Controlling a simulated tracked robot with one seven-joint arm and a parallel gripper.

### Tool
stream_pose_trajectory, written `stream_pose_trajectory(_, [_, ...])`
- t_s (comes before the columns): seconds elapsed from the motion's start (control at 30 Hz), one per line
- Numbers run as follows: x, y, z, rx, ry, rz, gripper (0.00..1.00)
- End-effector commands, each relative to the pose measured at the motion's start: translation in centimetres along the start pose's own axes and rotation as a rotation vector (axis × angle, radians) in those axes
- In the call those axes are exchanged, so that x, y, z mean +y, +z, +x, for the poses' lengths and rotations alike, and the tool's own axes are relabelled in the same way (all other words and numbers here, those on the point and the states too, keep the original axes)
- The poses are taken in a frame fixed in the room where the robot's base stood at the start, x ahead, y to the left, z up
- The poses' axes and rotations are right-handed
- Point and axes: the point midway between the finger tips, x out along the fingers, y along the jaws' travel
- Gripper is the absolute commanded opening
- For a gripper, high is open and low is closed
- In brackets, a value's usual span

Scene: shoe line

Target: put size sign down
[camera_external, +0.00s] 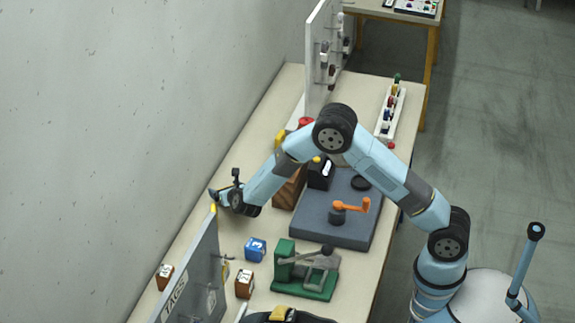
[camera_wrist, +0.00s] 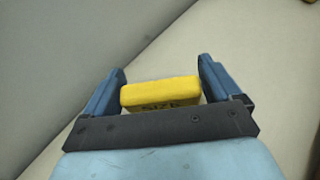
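The size sign (camera_wrist: 160,92) is a yellow block with dark lettering that reads "SIZE" on the side facing the wrist camera. In the wrist view it sits between the two blue fingers of my gripper (camera_wrist: 161,85), which close on its two ends. The dark palm bar hides its lower part. In the external view my gripper (camera_external: 214,195) is at the left, near the wall, above the back strip of the table (camera_external: 196,222). A small yellow patch shows just below the fingertips there. I cannot tell whether the sign touches the table.
A grey upright board (camera_external: 192,278) marked "TAGS" stands just in front of my gripper. Numbered blocks, blue (camera_external: 255,249) and brown (camera_external: 244,283), stand right of it. A green press (camera_external: 305,275) and a dark mat (camera_external: 330,222) with an orange crank (camera_external: 350,206) lie farther right.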

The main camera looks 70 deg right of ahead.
Motion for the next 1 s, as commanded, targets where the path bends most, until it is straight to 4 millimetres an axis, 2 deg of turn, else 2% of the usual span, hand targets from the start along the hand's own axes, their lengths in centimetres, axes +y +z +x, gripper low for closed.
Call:
stream_pose_trajectory(0.27, [0.0,0.1,-0.1,0.000,0.000,0.001,0.91])
stream_pose_trajectory(0.37, [0.1,0.1,-0.7,0.000,0.001,0.000,0.91])
stream_pose_trajectory(0.47, [0.1,0.2,-2.1,-0.001,0.003,-0.001,0.91])
stream_pose_trajectory(0.8, [0.1,0.2,-8.5,-0.001,0.002,0.000,0.91])
stream_pose_trajectory(1.0, [0.0,0.1,-11.1,0.000,0.001,0.000,0.91])
